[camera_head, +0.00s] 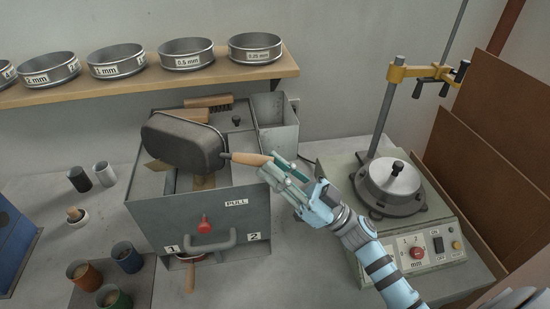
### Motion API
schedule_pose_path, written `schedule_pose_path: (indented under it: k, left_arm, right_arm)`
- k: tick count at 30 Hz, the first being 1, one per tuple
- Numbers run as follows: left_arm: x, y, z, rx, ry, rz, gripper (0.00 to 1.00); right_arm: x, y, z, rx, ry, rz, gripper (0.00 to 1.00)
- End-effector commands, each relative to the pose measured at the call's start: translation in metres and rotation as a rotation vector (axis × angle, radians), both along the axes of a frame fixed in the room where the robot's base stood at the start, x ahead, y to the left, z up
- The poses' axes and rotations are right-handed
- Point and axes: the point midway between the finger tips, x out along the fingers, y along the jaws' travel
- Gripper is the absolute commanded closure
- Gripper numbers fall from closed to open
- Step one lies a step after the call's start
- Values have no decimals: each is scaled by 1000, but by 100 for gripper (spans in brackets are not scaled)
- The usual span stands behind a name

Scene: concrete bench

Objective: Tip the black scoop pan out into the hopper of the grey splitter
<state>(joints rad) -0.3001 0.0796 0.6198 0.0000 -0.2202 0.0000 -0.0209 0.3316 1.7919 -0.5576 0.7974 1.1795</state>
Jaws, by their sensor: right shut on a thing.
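The black scoop pan (178,143) is over the hopper of the grey splitter (165,215), tilted, with its dark outer side towards me. The inside of the pan is hidden, so I cannot tell what it holds. My right gripper (272,168) is shut on the pan's wooden handle (247,159), to the right of the pan. The pan hides much of the hopper opening. A tan patch (205,182) shows just below the pan; I cannot tell if it is material or a part of the splitter. My left gripper is not in view.
A brush (208,104) lies behind the pan, and a grey bin (276,122) stands at the splitter's back right. A wooden shelf (150,84) with several sieves runs behind. A sieve shaker (392,185) with a tall rod stands right. Cups (127,257) stand at front left.

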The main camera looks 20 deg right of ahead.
Motion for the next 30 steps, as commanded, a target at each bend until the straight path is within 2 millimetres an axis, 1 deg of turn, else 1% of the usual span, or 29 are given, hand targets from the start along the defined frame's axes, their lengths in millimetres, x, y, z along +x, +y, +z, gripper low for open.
schedule_pose_path:
  k: [1, 15, 21, 30]
  left_arm:
    - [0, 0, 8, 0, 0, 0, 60]
    - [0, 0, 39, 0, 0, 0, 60]
    - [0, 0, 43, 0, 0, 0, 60]
    - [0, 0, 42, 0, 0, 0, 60]
  right_arm:
    - [0, -1, 4, 30, 20, 2, 100]
    - [4, -5, -2, 234, 185, 1, 100]
    - [5, -6, -5, 269, 212, 1, 100]
    - [5, -6, -7, 271, 214, 1, 100]
